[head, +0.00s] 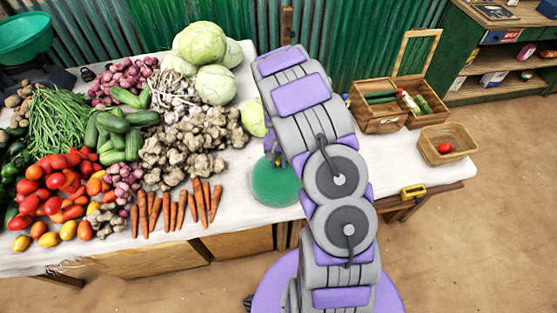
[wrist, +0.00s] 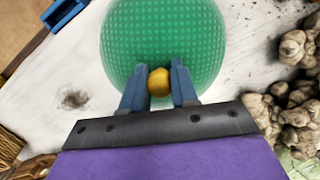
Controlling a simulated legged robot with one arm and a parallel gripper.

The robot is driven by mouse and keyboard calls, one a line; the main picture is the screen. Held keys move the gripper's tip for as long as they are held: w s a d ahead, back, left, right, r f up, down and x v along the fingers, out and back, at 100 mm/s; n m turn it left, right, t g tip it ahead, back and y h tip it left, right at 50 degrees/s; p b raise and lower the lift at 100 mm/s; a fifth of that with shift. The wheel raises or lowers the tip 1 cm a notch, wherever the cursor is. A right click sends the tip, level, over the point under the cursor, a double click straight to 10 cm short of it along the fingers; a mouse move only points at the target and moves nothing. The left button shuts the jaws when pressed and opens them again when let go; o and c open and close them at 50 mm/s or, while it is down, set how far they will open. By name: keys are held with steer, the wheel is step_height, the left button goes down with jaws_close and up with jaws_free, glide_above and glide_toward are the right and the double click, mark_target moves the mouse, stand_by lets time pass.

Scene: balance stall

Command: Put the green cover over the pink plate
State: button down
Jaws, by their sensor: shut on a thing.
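The green cover (head: 275,182) is a round, dotted dome on the white cloth, right of the carrots and partly behind my arm in the head view. It fills the upper middle of the wrist view (wrist: 165,35). Its yellow knob (wrist: 159,82) sits between the two blue fingers of my gripper (wrist: 159,75), which is shut on it. I cannot tell whether the cover touches the cloth or hangs above it. The pink plate does not show in either view; it may be hidden under the cover or behind my arm.
Ginger (head: 185,145), carrots (head: 170,210) and cabbages (head: 208,60) crowd the table left of the cover. Wooden crates (head: 380,105) and a basket (head: 447,145) with a red item stand at the right. Some bare cloth shows at right.

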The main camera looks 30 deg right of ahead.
steer(key=shift+c, duration=1.1)
jaws_free()
steer(key=shift+r, duration=0.15)
steer(key=shift+r+p, duration=1.2)
steer(key=shift+r, duration=2.15)
steer(key=shift+r, duration=0.1)
steer(key=s+a+r+n, duration=0.1)
steer(key=s+a+r, duration=0.4)
steer(key=r, duration=0.4)
steer(key=s+a+r+n, duration=0.2)
steer(key=s+a+r, duration=0.1)
steer(key=s+r, duration=0.5)
steer(key=s+a+r+n, duration=0.2)
steer(key=s+a+r, duration=0.1)
steer(key=s, duration=0.6)
steer(key=s+a+r+n+b, duration=0.1)
steer(key=s+a+r+n, duration=0.1)
steer(key=s, duration=0.8)
steer(key=shift+a+r+g+h, duration=0.35)
steer(key=shift+a+r, duration=0.2)
steer(key=shift+r, duration=0.35)
steer(key=shift+s, duration=0.1)
